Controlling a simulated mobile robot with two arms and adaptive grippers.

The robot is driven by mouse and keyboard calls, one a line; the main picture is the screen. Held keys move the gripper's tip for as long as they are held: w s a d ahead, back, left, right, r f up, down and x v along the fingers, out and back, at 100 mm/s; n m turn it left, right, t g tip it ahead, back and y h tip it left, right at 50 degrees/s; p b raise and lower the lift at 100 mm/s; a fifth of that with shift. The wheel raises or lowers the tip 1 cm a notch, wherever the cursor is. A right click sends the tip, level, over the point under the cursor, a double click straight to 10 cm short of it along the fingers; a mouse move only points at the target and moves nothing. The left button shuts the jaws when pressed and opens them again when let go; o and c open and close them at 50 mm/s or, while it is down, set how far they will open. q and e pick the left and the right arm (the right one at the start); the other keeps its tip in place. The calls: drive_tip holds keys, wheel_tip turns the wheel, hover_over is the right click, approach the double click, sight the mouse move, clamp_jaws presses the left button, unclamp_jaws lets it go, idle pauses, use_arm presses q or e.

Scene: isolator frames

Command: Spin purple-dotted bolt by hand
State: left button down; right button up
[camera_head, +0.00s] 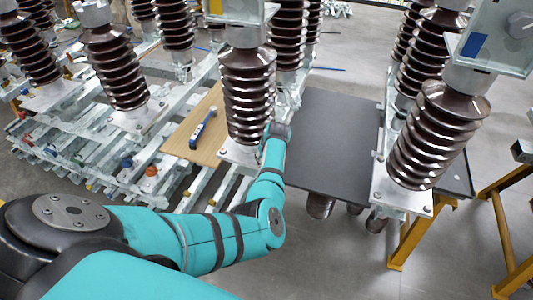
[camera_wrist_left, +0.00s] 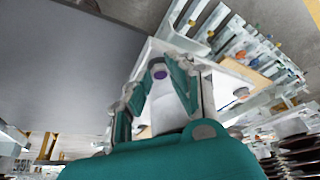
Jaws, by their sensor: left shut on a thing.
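In the head view my teal left arm (camera_head: 235,235) reaches from the lower left to the base of the middle brown insulator (camera_head: 247,95). There the arm's end hides the bolt and the fingers. My right gripper is not in either view.
A dark grey flat panel (camera_head: 335,140) lies right of my left arm's end. A wooden board (camera_head: 183,148) carries a blue-handled tool (camera_head: 203,128). Another ribbed insulator (camera_head: 435,130) stands at right above a yellow frame (camera_head: 408,240). Metal rails (camera_head: 100,165) fill the left.

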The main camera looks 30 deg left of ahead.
use_arm(q)
drive_tip(key=shift+s+a+r+m+t+p, duration=0.1)
drive_tip(key=shift+m+t+p, duration=0.1)
drive_tip(key=shift+m+p, duration=0.4)
drive_tip(key=shift+s+a+r+m+t+p, duration=0.1)
drive_tip(key=shift+m+t+p, duration=0.1)
drive_tip(key=shift+m+p, duration=0.35)
drive_tip(key=shift+f+m+t+h+p, duration=0.15)
drive_tip(key=shift+m+t+h+p, duration=0.3)
drive_tip(key=shift+m, duration=0.6)
drive_tip(key=shift+w, duration=0.1)
drive_tip(key=c, duration=1.2)
unclamp_jaws()
drive_tip(key=v, duration=1.2)
drive_tip(key=shift+w+a, duration=0.1)
